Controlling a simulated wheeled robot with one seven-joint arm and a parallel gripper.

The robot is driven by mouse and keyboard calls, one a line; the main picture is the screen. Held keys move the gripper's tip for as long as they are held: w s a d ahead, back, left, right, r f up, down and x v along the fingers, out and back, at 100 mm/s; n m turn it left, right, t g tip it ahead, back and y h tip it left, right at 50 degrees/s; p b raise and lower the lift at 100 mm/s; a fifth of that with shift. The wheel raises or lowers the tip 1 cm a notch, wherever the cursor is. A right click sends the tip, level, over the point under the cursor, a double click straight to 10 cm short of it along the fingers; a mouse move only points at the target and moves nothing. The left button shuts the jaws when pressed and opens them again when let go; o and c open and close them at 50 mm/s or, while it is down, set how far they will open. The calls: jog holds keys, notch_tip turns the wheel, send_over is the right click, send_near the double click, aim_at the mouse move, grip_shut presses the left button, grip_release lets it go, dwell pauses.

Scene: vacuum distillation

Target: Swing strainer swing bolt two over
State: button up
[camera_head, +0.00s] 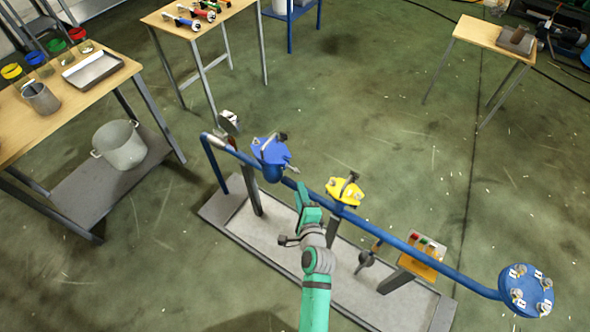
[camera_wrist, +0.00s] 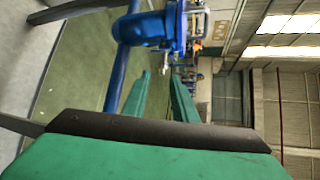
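A blue strainer body (camera_head: 270,152) sits on the blue pipe near its left end. A dark bolt or handle part stands at its top right, too small to make out clearly. My gripper (camera_head: 302,190) is just right of and below this body in the head view, apart from it as far as I can tell. In the wrist view, the two green fingers of my gripper (camera_wrist: 161,76) are spread with nothing between them. A blue fitting (camera_wrist: 152,28) shows beyond the fingertips. I cannot tell which swing bolt is number two.
The blue pipe (camera_head: 445,268) runs over a grey tray (camera_head: 232,205) to a blue flange with several bolts (camera_head: 526,290). A yellow fitting (camera_head: 345,190) and an orange button box (camera_head: 421,258) stand along it. A table with a pot (camera_head: 119,146) is at left.

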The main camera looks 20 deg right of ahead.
aim_at(296, 173)
jog(key=x, duration=1.1)
jog(key=shift+w+d+r, duration=0.25)
jog(key=shift+w+d, duration=0.05)
jog(key=shift+w, duration=0.15)
jog(key=shift+s+m, duration=0.2)
jog(key=shift+m, duration=0.1)
grip_shut()
